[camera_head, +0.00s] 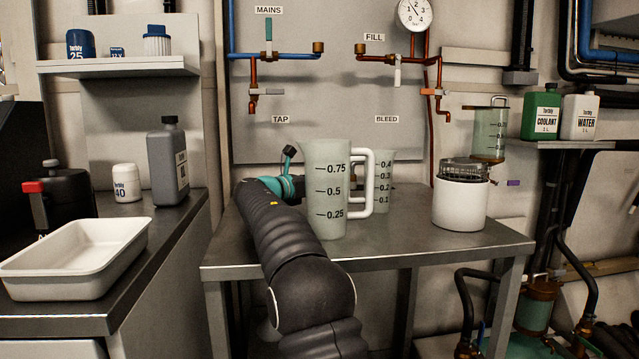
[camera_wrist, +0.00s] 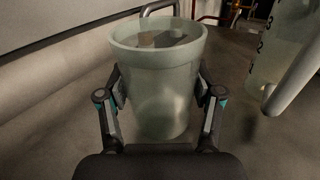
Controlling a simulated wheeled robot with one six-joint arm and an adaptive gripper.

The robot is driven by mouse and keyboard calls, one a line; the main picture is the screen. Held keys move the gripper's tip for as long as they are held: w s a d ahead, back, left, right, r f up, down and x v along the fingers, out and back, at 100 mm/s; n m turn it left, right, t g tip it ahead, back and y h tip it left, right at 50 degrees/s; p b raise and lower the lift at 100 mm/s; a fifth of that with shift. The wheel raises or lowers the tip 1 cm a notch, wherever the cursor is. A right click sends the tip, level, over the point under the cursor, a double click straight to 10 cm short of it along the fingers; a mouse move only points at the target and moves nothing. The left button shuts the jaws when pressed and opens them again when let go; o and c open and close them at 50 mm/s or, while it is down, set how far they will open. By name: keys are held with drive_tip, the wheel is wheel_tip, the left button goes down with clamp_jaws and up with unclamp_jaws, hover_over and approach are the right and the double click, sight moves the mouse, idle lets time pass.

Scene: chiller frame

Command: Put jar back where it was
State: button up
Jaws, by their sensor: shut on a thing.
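My gripper (camera_wrist: 160,86) is shut on a pale green, translucent jar (camera_wrist: 155,95), with one finger on each side below its wide rim. The jar is upright in the wrist view. I cannot tell whether the jar's base touches the table (camera_head: 405,240).
A white canister (camera_head: 460,205) stands at the table's right. A graduated vessel (camera_wrist: 272,45) with a pale handle is close on the right in the wrist view. The pipe panel (camera_head: 345,100) rises behind the table. A white tray (camera_head: 75,262) lies on the left counter.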

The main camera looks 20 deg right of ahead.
drive_tip(key=shift+f, duration=0.15)
drive_tip(key=o, duration=1.2)
drive_tip(key=shift+o, duration=0.2)
drive_tip(key=shift+r, duration=0.2)
drive_tip(key=v, duration=0.7)
drive_tip(key=shift+s+a, duration=0.1)
drive_tip(key=shift+a, duration=0.15)
